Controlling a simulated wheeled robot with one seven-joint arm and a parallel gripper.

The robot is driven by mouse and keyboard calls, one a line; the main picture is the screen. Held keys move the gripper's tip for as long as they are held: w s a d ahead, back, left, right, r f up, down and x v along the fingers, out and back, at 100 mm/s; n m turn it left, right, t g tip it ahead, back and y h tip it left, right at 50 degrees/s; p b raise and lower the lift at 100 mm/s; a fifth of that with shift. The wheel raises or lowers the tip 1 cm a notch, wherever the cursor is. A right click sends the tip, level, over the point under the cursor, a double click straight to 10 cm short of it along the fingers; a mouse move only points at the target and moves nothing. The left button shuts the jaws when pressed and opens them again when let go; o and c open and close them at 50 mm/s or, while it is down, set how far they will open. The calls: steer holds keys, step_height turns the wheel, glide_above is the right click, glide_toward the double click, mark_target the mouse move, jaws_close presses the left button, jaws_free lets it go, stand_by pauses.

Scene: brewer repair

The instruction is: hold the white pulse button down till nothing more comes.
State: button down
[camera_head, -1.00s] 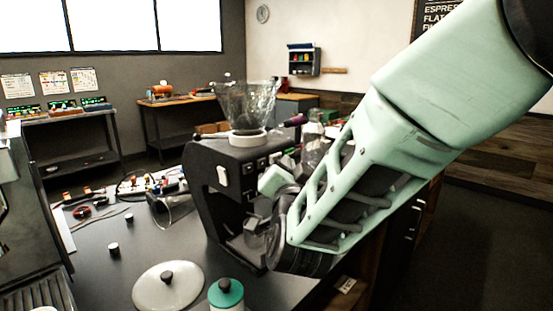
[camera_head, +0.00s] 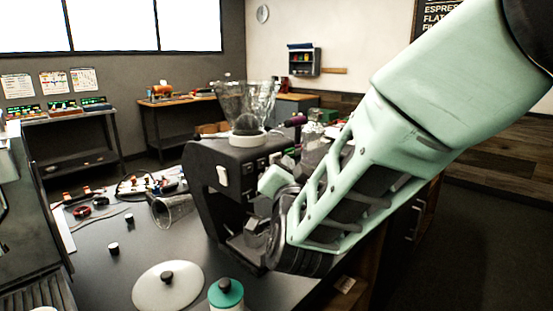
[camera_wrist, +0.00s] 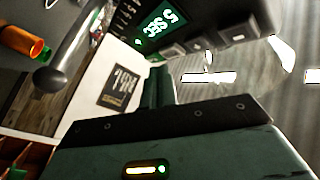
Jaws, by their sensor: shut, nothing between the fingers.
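The black grinder (camera_head: 205,165) stands on the dark counter with a clear hopper (camera_head: 245,105) on top. Its front panel carries small keys and, in the wrist view, a green display (camera_wrist: 163,20) reading 5 SEC beside a row of grey-looking keys (camera_wrist: 196,45). A white rectangular switch (camera_head: 222,176) shows on its side; I cannot tell whether this is the pulse button. My gripper's dark green fingers (camera_wrist: 157,84) are shut and empty, with their tips close below the panel. I cannot tell whether they touch a key. In the head view my wrist hides the fingertips.
A pale lid (camera_head: 168,287) with a black knob and a green-topped jar (camera_head: 226,293) stand in front of the grinder. A clear cone-shaped vessel (camera_head: 172,211) lies left of it, near loose cables. An orange container (camera_wrist: 20,42) shows in the wrist view.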

steer(key=shift+w+a+b, duration=0.3)
steer(key=shift+a, duration=0.05)
steer(key=shift+w+a, duration=0.2)
steer(key=shift+a, duration=0.1)
stand_by(0.8)
stand_by(4.4)
steer(key=shift+s+d+b, duration=0.5)
steer(key=shift+d+b, duration=0.1)
steer(key=shift+d, duration=0.05)
steer(key=shift+s+d+b, duration=0.55)
steer(key=shift+s+d, duration=0.15)
steer(key=shift+d, duration=0.2)
steer(key=shift+s+d+b, duration=0.4)
steer(key=shift+s+d, duration=0.45)
steer(key=shift+d, duration=0.2)
